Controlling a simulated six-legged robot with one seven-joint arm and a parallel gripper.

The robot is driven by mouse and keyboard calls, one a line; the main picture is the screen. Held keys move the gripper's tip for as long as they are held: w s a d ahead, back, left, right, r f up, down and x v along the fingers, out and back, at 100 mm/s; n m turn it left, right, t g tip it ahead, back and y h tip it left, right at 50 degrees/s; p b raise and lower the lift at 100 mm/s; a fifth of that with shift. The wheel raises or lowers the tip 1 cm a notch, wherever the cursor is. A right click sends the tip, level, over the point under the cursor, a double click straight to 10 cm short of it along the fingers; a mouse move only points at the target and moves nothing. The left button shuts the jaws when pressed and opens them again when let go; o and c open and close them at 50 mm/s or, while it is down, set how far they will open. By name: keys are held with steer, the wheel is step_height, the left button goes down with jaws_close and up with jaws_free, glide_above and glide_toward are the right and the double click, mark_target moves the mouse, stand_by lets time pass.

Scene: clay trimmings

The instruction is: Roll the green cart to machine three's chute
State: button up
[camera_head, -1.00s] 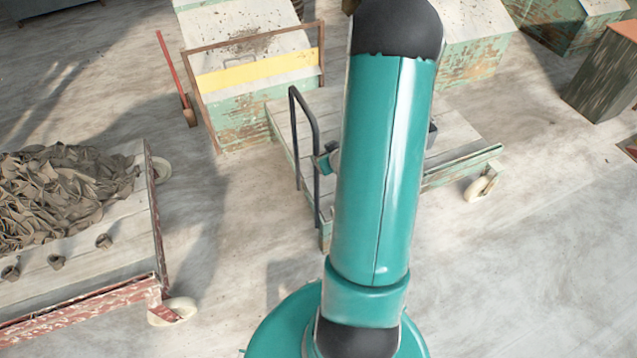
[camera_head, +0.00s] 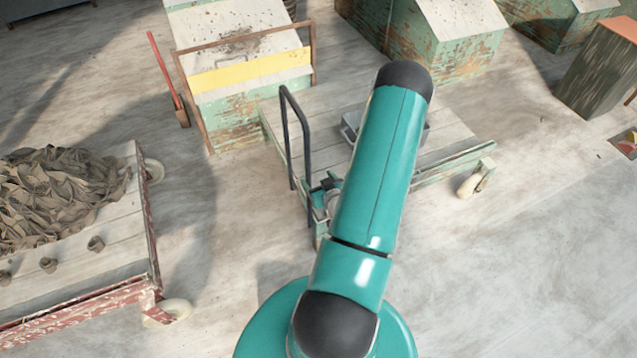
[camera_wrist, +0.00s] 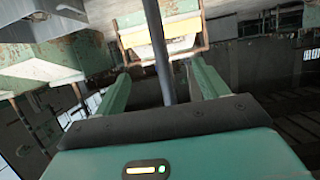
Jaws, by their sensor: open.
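The green cart (camera_head: 455,165) stands mid-floor with a pale plank deck, chipped green sides and a dark upright handle (camera_head: 284,125) at its left end. My gripper (camera_head: 324,184) is low beside the handle, partly hidden by my arm. In the wrist view my gripper (camera_wrist: 160,85) is open, with its two green fingers on either side of the dark handle bar (camera_wrist: 158,45). I cannot tell whether the fingers touch the bar. Several worn green machines stand at the back; no number is readable, so I cannot tell which is machine three or its chute.
A grey tray (camera_head: 350,128) lies on the cart deck, partly behind my arm. A red-sided cart (camera_head: 100,240) heaped with clay trimmings stands at left. A yellow-striped board (camera_head: 245,72) and a red-handled tool (camera_head: 165,75) are behind. The right foreground floor is clear.

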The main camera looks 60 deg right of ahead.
mark_target(309, 168)
steer(key=x, duration=0.9)
steer(key=shift+w+d+f, duration=0.15)
steer(key=shift+w+d, duration=0.05)
steer(key=shift+w, duration=0.1)
